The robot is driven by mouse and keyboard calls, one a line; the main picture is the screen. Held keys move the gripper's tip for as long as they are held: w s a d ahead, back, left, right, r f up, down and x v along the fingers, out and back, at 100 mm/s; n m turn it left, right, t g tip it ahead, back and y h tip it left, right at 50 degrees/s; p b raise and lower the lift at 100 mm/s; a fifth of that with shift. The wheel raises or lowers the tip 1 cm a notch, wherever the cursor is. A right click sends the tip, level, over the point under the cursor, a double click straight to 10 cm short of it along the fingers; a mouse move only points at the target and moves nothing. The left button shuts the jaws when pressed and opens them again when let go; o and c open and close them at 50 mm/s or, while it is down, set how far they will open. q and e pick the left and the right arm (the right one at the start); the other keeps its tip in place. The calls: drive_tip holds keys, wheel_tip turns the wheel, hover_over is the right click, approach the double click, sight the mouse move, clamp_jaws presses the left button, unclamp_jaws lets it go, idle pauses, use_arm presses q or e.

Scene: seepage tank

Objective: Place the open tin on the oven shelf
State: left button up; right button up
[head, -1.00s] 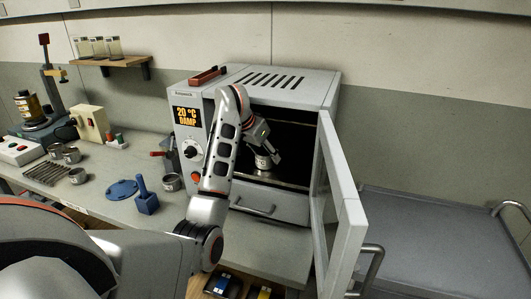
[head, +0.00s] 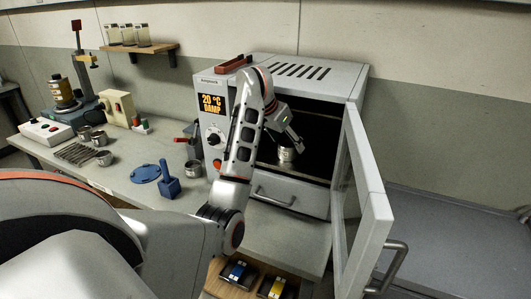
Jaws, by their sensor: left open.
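The oven (head: 345,92) stands on the bench with its door (head: 362,205) swung open to the right. A small metal tin (head: 286,154) is inside, upright on the oven shelf (head: 310,171) near the front. My left arm reaches into the oven opening from the left. My left gripper (head: 294,144) is open, with its fingers close above and beside the tin; whether they touch it I cannot tell. The arm hides part of the oven front. My right gripper is not in view.
Several other tins (head: 104,158) sit on the bench at the left, with a blue disc (head: 145,174) and a blue tamper-like tool (head: 168,182) nearer the arm. The open door bounds the right side. A grey surface (head: 450,240) at the right is clear.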

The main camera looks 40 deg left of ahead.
use_arm(q)
drive_tip(key=s+a, duration=0.1)
drive_tip(key=s, duration=1.1)
drive_tip(key=shift+s+r, duration=0.3)
drive_tip(key=shift+r, duration=0.1)
